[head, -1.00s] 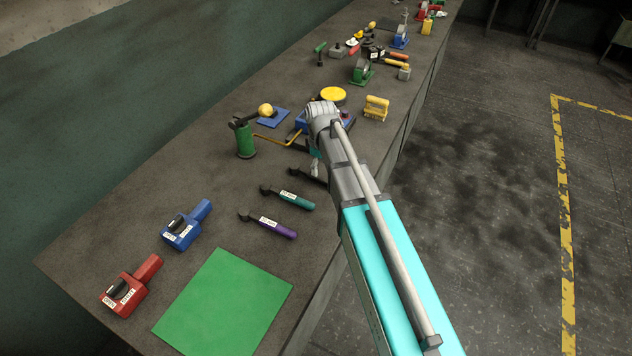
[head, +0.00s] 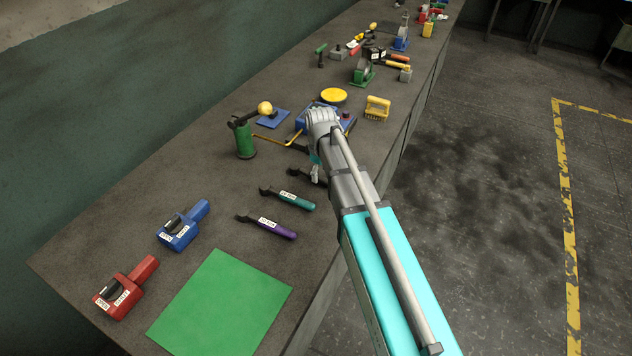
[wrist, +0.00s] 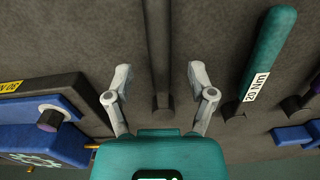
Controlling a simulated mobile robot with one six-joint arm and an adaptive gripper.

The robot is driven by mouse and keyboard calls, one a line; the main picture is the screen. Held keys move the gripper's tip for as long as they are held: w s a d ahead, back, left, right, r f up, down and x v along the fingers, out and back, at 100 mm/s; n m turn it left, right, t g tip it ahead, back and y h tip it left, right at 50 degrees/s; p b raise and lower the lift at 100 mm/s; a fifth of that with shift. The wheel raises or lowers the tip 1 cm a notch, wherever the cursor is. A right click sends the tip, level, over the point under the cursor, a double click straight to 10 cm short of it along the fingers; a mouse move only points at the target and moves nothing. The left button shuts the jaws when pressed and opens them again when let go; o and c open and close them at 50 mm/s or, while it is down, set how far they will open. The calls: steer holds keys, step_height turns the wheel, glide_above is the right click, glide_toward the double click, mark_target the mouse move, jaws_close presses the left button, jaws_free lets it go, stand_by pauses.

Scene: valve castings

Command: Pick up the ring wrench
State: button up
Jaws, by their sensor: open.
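A dark grey bar-shaped tool, which looks like the ring wrench (wrist: 160,55), lies on the bench in the wrist view, its rounded end towards my gripper. In the head view a dark wrench end (head: 301,173) shows beside my gripper (head: 316,176); the rest is hidden behind my arm. In the wrist view my gripper (wrist: 160,78) is open, with one finger on each side of the dark bar and nothing held. Whether the fingertips are level with the bar cannot be told.
A teal wrench (wrist: 265,60) labelled 20 Nm lies close to the right finger. A purple wrench (head: 268,225) lies beyond it. A green mat (head: 222,305) is clear.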

steer(key=shift+f+b, duration=1.1)
steer(key=shift+f, duration=0.3)
jaws_close()
